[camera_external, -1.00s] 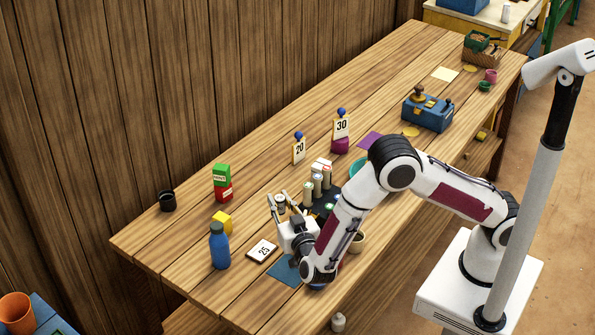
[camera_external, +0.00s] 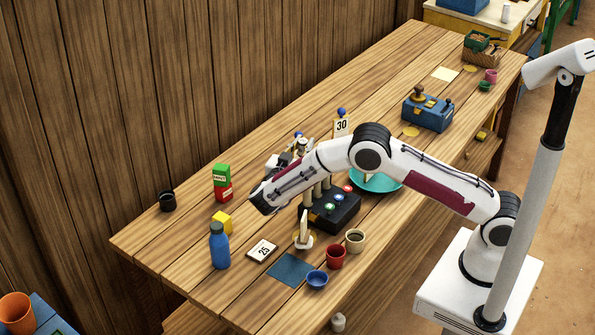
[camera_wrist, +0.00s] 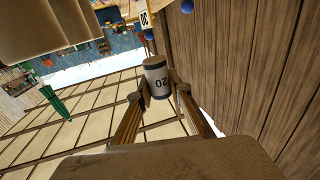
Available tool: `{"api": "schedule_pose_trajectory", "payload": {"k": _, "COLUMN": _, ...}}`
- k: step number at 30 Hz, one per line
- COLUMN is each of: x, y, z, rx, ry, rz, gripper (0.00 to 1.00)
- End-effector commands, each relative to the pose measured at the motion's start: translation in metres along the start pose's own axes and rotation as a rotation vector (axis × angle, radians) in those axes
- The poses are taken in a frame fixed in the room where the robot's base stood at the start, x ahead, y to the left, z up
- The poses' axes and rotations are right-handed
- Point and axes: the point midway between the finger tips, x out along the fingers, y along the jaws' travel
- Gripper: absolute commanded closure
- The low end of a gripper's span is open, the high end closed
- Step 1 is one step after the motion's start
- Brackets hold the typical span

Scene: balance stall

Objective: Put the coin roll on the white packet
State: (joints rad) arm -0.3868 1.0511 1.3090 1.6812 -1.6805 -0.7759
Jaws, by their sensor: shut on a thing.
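My gripper (camera_wrist: 160,88) is shut on a pale coin roll (camera_wrist: 157,76) with dark ends and the number 20, seen between both fingertips in the wrist view. In the external view my gripper (camera_external: 290,156) is raised over the table behind my forearm, near the back row of signs. The roll cannot be made out clearly there. I cannot pick out the white packet for certain in either view now; my arm covers the area behind the dark box.
The dark box (camera_external: 338,213) with coloured buttons and pale upright tubes stands below my forearm. Near it are a small white stand (camera_external: 304,241), a red cup (camera_external: 336,257) and a teal dish (camera_external: 385,182). The green and red boxes (camera_external: 222,182) stand left of my gripper.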

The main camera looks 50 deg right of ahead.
Motion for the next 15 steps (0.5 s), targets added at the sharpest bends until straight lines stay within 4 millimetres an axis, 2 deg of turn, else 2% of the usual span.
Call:
{"api": "schedule_pose_trajectory", "payload": {"k": 1, "x": 0.014, "y": 0.002, "z": -0.001, "rx": 0.004, "ry": 0.000, "rz": 0.038, "gripper": 1.00}}
{"api": "schedule_pose_trajectory", "payload": {"k": 6, "x": 0.052, "y": 0.009, "z": -0.002, "rx": 0.003, "ry": 0.001, "rz": 0.150, "gripper": 1.00}}
{"api": "schedule_pose_trajectory", "payload": {"k": 12, "x": 0.087, "y": 0.018, "z": -0.004, "rx": 0.002, "ry": 0.002, "rz": 0.248, "gripper": 1.00}}
{"api": "schedule_pose_trajectory", "payload": {"k": 15, "x": 0.097, "y": 0.021, "z": -0.004, "rx": 0.002, "ry": 0.001, "rz": 0.276, "gripper": 1.00}}
